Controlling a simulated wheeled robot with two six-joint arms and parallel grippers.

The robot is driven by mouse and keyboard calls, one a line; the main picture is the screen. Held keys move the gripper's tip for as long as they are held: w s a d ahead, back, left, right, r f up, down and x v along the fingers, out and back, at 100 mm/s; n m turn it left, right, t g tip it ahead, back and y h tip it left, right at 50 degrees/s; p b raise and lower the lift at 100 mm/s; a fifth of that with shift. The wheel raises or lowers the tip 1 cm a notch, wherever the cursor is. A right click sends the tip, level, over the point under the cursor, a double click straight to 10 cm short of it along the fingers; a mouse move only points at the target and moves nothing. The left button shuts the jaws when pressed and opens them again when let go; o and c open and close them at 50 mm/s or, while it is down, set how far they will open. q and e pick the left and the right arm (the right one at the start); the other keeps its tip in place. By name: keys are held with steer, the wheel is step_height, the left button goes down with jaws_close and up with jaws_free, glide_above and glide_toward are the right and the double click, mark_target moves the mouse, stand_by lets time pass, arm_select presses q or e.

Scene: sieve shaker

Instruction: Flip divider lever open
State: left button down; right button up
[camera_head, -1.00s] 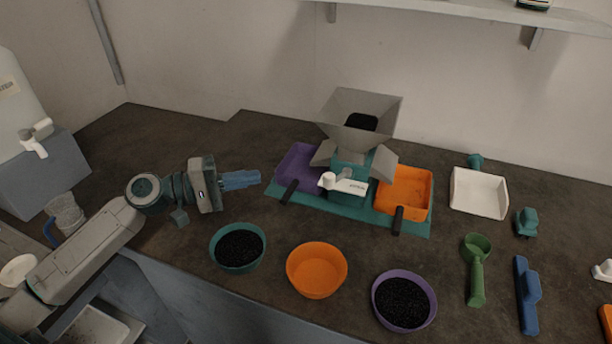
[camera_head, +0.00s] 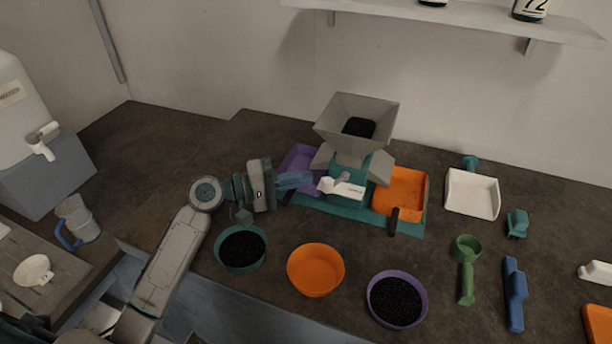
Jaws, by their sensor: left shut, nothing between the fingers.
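The divider (camera_head: 348,172) stands on a teal base, with a grey hopper (camera_head: 357,118) on top holding dark grains. Its white lever (camera_head: 342,188) lies across the front, roughly level. A purple tray (camera_head: 301,166) is on its left and an orange tray (camera_head: 402,190) on its right. My left gripper (camera_head: 309,179) comes in from the left with its blue fingers shut and empty. The fingertips are just left of the lever's left end, in front of the purple tray; I cannot tell whether they touch the lever. My right gripper is not in view.
In front stand a teal bowl (camera_head: 241,248) and a purple bowl (camera_head: 397,299), both with dark grains, and an empty orange bowl (camera_head: 315,270). On the right lie a white pan (camera_head: 472,193), a green scoop (camera_head: 467,270) and a blue tool (camera_head: 514,294).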

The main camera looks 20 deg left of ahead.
arm_select(q)
steer(key=shift+s+d, duration=0.25)
steer(key=shift+d, duration=0.6)
steer(key=shift+p, duration=0.35)
steer(key=shift+s+d+n+t+y+p, duration=0.2)
steer(key=shift+n+t+y+p, duration=0.1)
steer(key=shift+t+y+p, duration=0.1)
